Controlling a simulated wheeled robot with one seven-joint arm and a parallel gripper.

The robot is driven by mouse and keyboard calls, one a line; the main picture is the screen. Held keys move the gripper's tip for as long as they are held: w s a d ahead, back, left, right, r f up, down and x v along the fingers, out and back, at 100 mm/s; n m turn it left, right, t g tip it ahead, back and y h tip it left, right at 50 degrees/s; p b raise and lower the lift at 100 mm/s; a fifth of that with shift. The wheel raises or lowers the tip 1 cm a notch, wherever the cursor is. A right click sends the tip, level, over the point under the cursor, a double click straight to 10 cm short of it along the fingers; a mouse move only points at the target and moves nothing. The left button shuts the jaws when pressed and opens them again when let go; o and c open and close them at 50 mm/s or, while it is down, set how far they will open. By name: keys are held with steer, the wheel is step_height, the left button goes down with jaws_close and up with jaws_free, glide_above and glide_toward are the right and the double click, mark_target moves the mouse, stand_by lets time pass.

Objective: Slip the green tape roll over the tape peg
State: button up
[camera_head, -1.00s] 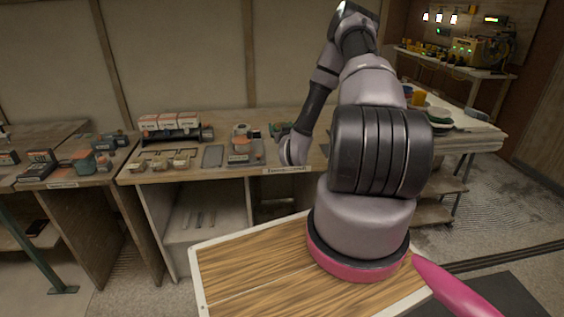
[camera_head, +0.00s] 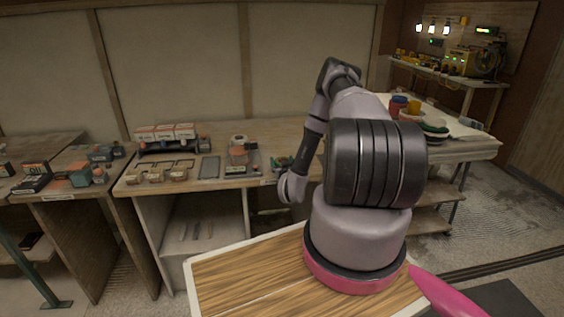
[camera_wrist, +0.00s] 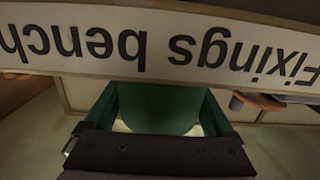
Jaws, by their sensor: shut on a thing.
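In the wrist view my gripper (camera_wrist: 158,92) is shut on the green tape roll (camera_wrist: 155,110), which sits between its two dark green fingers. The roll is close to the camera and partly hidden by the front of the gripper and by the bench sign. In the head view my gripper is low at the front edge of the fixings bench (camera_head: 222,180), and my arm hides most of that spot. I cannot make out the tape peg in either view.
A white "Fixings bench" sign (camera_wrist: 220,45) crosses the wrist view upside down, very near the fingers. On the bench stand a rack of white-and-orange boxes (camera_head: 165,133), a grey flat tray (camera_head: 209,167) and a grey holder (camera_head: 241,155). Bowls (camera_head: 434,127) stand on the table at right.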

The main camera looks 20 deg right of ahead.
steer(key=o, duration=1.1)
steer(key=shift+f, duration=0.15)
steer(key=shift+r, duration=0.2)
steer(key=v, duration=1.2)
